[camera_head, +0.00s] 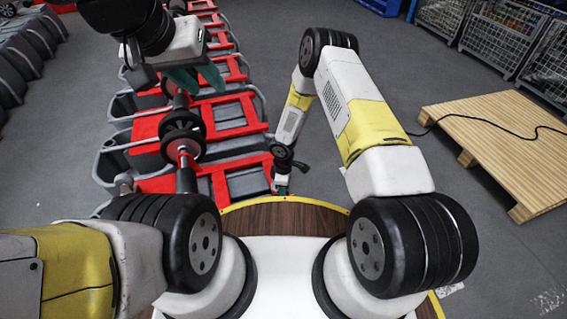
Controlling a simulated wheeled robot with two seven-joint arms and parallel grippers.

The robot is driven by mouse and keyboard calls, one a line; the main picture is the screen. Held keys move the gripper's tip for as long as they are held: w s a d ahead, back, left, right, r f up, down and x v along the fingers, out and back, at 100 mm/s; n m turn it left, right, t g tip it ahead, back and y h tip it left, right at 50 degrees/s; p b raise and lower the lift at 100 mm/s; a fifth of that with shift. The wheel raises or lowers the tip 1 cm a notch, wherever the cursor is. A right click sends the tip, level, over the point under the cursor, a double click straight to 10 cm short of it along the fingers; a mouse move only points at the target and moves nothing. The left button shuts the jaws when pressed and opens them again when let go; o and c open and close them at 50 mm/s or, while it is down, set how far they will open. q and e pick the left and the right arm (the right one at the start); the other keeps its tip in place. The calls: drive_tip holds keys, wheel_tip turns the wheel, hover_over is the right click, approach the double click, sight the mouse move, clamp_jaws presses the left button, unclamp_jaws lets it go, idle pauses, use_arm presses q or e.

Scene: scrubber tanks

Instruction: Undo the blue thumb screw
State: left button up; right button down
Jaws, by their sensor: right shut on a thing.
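My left gripper (194,82) hangs above the row of tanks at the upper left. Its teal fingers are spread apart, with nothing visible between them. My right gripper (283,191) points down beside the right side of the nearest grey and red tank (246,182). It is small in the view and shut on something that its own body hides. I cannot make out a blue thumb screw anywhere in the view.
Several grey tanks with red frames stand in a row running away from me. A wooden pallet (500,135) with a black cable across it lies at the right. Wire cages (505,40) stand at the back right. Grey floor is clear between the tanks and the pallet.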

drive_tip(key=shift+f+n, duration=0.1)
drive_tip(key=shift+n, duration=0.2)
drive_tip(key=shift+d, duration=0.1)
drive_tip(key=c, duration=1.1)
unclamp_jaws()
